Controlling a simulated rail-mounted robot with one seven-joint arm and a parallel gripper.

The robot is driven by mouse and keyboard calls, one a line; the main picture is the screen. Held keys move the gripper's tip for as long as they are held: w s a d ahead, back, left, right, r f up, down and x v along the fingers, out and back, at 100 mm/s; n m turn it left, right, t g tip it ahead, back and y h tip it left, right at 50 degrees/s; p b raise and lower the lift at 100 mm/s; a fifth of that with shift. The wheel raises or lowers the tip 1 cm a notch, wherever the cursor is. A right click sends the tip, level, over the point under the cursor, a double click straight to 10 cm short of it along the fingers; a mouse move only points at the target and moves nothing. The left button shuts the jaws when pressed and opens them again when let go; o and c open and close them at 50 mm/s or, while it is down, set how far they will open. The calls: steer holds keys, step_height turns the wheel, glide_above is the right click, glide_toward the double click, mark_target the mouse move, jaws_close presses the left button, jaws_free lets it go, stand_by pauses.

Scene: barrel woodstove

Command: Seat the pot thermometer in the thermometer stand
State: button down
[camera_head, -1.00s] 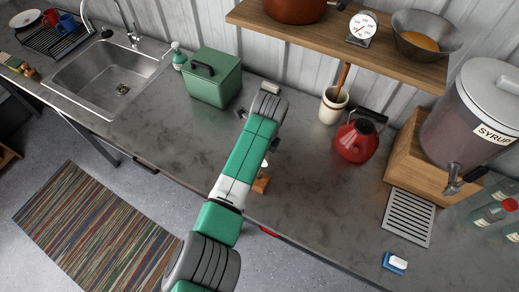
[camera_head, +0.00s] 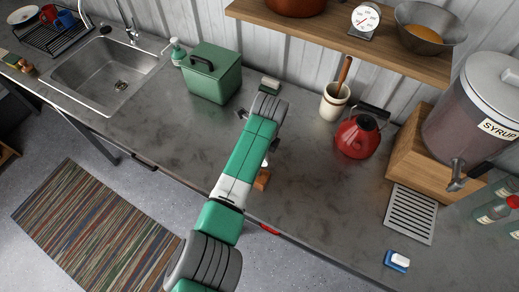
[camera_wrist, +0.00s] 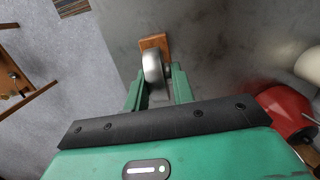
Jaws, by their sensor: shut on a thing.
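The pot thermometer (camera_wrist: 153,68) shows in the wrist view as a round grey metal head between the fingers of my gripper (camera_wrist: 156,84). My gripper is shut on it. The thermometer stand (camera_wrist: 155,42), a small brown wooden block, lies just beyond the thermometer head in the wrist view. In the head view the stand (camera_head: 262,180) is near the counter's front edge, beside my forearm. My gripper is mostly hidden behind the arm there. The thermometer's stem is hidden, and I cannot tell whether it touches the stand or is in it.
A red kettle (camera_head: 357,136) and a cream crock (camera_head: 334,103) stand to the right. A green box (camera_head: 212,73) stands at the back left, with a small sponge-like block (camera_head: 270,83) near it. The middle counter is clear.

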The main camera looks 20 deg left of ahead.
steer(key=shift+f+b, duration=0.7)
steer(key=shift+f, duration=0.4)
steer(key=c, duration=1.1)
jaws_free()
steer(key=r, duration=0.5)
steer(key=d+r, duration=0.1)
steer(key=r, duration=0.1)
steer(key=shift+s+r, duration=0.1)
steer(key=shift+r, duration=0.3)
